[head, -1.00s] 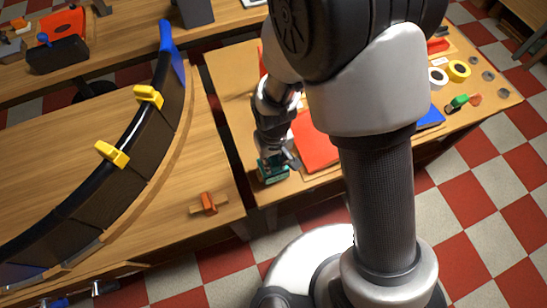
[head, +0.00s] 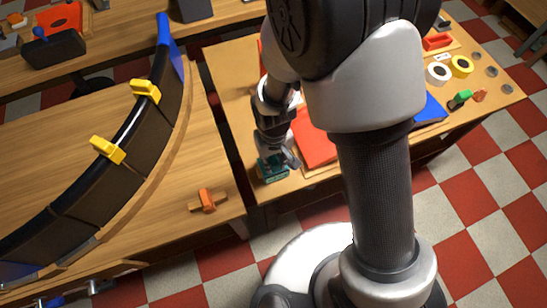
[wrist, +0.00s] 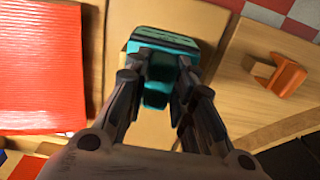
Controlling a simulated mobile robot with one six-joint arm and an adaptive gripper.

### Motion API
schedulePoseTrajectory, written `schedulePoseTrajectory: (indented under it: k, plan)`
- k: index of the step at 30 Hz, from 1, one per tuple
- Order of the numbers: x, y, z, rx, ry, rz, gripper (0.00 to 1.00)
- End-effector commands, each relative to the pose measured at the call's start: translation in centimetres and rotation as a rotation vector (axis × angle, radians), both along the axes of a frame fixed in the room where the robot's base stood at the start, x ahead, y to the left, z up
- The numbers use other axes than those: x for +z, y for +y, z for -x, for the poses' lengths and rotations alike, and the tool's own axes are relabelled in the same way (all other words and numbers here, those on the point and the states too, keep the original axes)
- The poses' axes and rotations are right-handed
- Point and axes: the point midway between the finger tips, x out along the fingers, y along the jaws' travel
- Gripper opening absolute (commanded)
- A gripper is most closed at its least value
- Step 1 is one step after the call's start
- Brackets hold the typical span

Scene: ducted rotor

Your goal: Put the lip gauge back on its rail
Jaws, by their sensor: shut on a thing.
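A teal block with a black part (head: 273,171), which I take to be the lip gauge, is at the near left corner of the right bench. It also shows in the wrist view (wrist: 165,42), between my fingers. My gripper (head: 273,156) points down over it, and in the wrist view my gripper (wrist: 160,88) is shut on it. Whether it touches the bench top is not clear. An orange piece on a small wooden bar (head: 207,200) lies on the left bench; it shows at the right of the wrist view (wrist: 285,75). I cannot tell which part is the rail.
A curved dark duct section (head: 105,165) with two yellow clamps (head: 107,149) fills the left bench. A gap separates the benches. A red sheet (head: 314,138) lies right of my gripper. Tape rolls (head: 461,66) and small parts lie farther right.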

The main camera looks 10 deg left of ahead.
Motion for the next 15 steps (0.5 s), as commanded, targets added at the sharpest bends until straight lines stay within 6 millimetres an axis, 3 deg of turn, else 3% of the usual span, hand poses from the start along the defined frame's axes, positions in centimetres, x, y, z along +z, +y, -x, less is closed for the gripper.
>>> schedulePoseTrajectory:
  k: [9,10,15]
  plan:
    - [-0.44,0.0,-0.01,0.0,0.0,0.0,0.0]
    - [-0.42,0.0,-0.01,0.0,0.0,0.0,0.24]
    - [-0.39,0.01,-0.01,0.0,0.0,0.0,0.36]
